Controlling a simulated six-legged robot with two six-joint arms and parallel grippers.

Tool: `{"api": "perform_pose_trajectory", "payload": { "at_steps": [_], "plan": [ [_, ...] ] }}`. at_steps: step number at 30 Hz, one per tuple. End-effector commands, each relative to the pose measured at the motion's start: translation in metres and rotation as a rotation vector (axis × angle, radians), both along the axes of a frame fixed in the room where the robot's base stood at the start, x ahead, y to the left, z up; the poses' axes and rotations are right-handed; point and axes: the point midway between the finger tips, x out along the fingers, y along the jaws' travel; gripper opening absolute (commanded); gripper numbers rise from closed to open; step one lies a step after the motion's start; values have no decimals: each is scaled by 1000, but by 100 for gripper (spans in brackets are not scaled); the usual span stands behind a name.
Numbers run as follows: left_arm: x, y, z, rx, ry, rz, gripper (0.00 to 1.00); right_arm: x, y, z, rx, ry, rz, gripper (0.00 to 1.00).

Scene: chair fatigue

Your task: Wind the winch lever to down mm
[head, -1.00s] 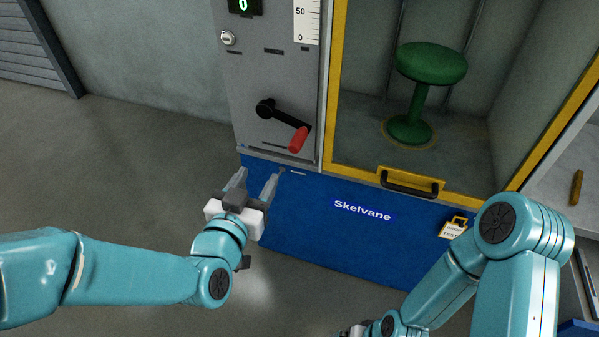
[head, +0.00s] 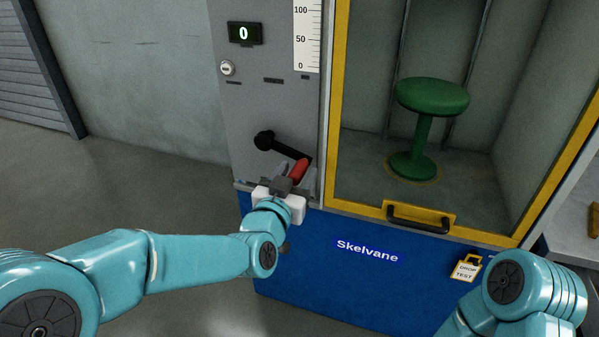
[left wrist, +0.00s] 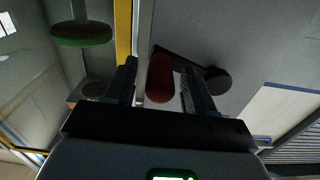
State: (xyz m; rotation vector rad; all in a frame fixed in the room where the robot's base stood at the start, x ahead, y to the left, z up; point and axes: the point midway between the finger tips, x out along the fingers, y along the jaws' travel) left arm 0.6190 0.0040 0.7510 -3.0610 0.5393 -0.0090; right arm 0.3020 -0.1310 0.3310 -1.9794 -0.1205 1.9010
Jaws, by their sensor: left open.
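The winch lever is a black crank arm (head: 285,148) on the grey panel, with its hub at the upper left and a red handle (head: 299,171) at its lower right end. My left gripper (head: 297,184) is at the red handle, just below the crank. In the left wrist view, the red handle (left wrist: 160,78) lies between the two spread fingers of my left gripper (left wrist: 160,88). I see gaps beside the handle. The display (head: 243,33) above reads 0. My right gripper is out of view; only part of that arm shows at the lower right.
A yellow-framed door (head: 335,120) with a black handle (head: 418,217) stands right of the panel. Behind it is a green stool (head: 431,97). A blue base (head: 330,285) runs below, with a "DROP TEST" tag (head: 467,268). The floor at left is clear.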

Motion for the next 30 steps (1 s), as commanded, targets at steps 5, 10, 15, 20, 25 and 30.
{"api": "perform_pose_trajectory", "payload": {
  "at_steps": [5, 10, 15, 20, 25, 30],
  "plan": [
    [18, -6, 0, 0, 0, 1, 54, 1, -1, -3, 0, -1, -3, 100],
    [22, -8, 0, 0, 1, 0, 54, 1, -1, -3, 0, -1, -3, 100],
    [22, -8, 0, 0, 1, 0, 54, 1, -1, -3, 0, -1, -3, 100],
    [22, -8, 0, -1, 0, 0, 5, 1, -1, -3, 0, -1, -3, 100],
    [22, -8, 0, -1, 0, 0, 0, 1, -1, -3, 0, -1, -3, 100],
    [24, -10, 1, -12, 4, 0, 0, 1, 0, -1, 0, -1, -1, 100]
  ]
}}
